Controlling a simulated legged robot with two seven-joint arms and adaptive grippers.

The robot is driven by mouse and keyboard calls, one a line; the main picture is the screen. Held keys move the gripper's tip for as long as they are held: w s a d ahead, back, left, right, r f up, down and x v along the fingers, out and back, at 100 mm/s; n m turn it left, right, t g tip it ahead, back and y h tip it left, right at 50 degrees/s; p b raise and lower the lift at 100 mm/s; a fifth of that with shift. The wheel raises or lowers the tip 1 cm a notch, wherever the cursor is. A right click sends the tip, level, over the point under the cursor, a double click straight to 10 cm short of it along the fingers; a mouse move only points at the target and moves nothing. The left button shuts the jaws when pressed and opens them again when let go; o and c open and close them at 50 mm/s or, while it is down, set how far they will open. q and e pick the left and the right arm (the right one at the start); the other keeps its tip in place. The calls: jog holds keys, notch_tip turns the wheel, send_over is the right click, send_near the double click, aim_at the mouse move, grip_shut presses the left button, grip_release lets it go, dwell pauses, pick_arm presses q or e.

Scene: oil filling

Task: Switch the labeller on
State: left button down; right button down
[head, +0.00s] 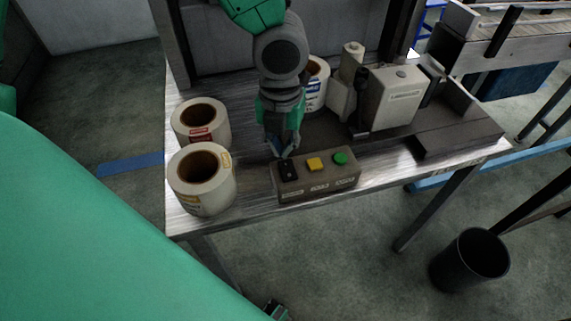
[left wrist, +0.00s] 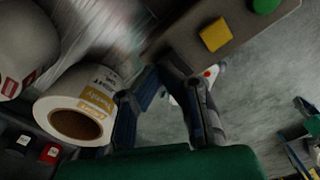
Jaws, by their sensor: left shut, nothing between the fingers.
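The labeller (head: 391,97) is a pale grey machine on the metal table. In front of it is a grey-brown control box (head: 318,186) with a black switch (head: 288,170) at its left end, a yellow button (head: 315,164) in the middle and a green button (head: 340,158) at the right. My left gripper (head: 284,152) is shut and empty, pointing down at the black switch. I cannot tell whether it touches. In the left wrist view the fingertips (left wrist: 162,70) are at the box's end, hiding the switch; the yellow button (left wrist: 215,36) and green button (left wrist: 266,4) show.
Two label rolls (head: 201,179) (head: 201,121) stand left of the box, close to my left gripper. Another roll (head: 314,88) stands behind it. A conveyor (head: 510,35) is at the back right. A black bin (head: 470,259) stands on the floor.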

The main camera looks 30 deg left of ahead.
aim_at(288, 170)
pick_arm(q)
jog(key=shift+a, duration=0.1)
jog(key=shift+d+r, duration=0.1)
jog(key=shift+d, duration=0.9)
jog(key=shift+a+f, duration=0.45)
jog(key=shift+a, duration=0.4)
jog(key=shift+d+f+b, duration=0.15)
jog(key=shift+d+b, duration=0.15)
jog(key=shift+d, duration=0.4)
jog(key=shift+a+f, duration=0.5)
jog(key=shift+a, duration=0.05)
pick_arm(e)
jog(key=shift+f, duration=0.55)
pick_arm(q)
jog(key=shift+d, duration=0.1)
pick_arm(e)
jog(key=shift+d, duration=0.1)
